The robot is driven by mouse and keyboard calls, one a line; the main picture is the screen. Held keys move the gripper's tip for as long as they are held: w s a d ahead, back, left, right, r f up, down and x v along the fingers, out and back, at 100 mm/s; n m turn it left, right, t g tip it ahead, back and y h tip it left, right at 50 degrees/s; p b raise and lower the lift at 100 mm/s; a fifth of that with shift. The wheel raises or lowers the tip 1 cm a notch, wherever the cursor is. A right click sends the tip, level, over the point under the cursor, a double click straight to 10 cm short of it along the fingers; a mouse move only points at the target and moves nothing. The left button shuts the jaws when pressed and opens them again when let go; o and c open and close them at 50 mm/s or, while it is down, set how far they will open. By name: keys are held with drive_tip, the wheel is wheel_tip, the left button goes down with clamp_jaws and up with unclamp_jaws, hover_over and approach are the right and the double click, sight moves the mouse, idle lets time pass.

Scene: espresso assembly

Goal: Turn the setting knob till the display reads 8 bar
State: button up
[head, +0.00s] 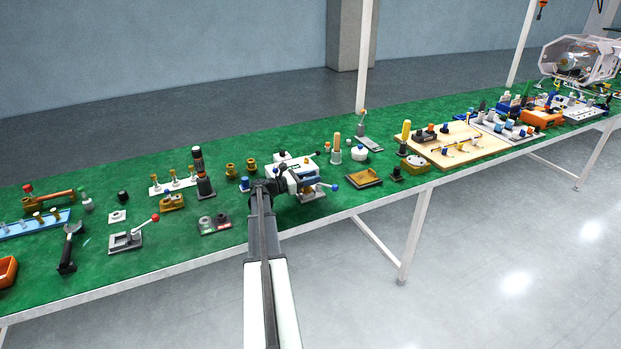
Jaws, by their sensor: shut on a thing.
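My gripper (292,184) is at the middle of the green bench, at the end of my arm, which reaches up from the bottom of the head view. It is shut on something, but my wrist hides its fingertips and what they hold. I cannot make out the setting knob for certain. A small dark panel (214,225) with round parts and a reddish patch lies left of my gripper. Whether that patch is the display, and what it reads, is too small to tell.
A white block with blue parts (291,160) stands just behind my gripper. A blue ball lever (335,186) is close on its right. A red-knobbed lever device (130,235) is further left. A wooden board with parts (463,154) lies right. Bare green surface shows behind.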

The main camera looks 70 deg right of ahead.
drive_tip(key=shift+s+a+m+g+y, duration=0.1)
drive_tip(key=shift+s+m+g+y, duration=0.05)
drive_tip(key=shift+m+g+y, duration=1.2)
drive_tip(key=shift+a+y, duration=0.1)
drive_tip(key=shift+y, duration=0.15)
drive_tip(key=o, duration=1)
drive_tip(key=v, duration=1.3)
drive_tip(key=shift+w+a+r, duration=0.15)
drive_tip(key=shift+w+a, duration=0.1)
drive_tip(key=shift+w, duration=0.1)
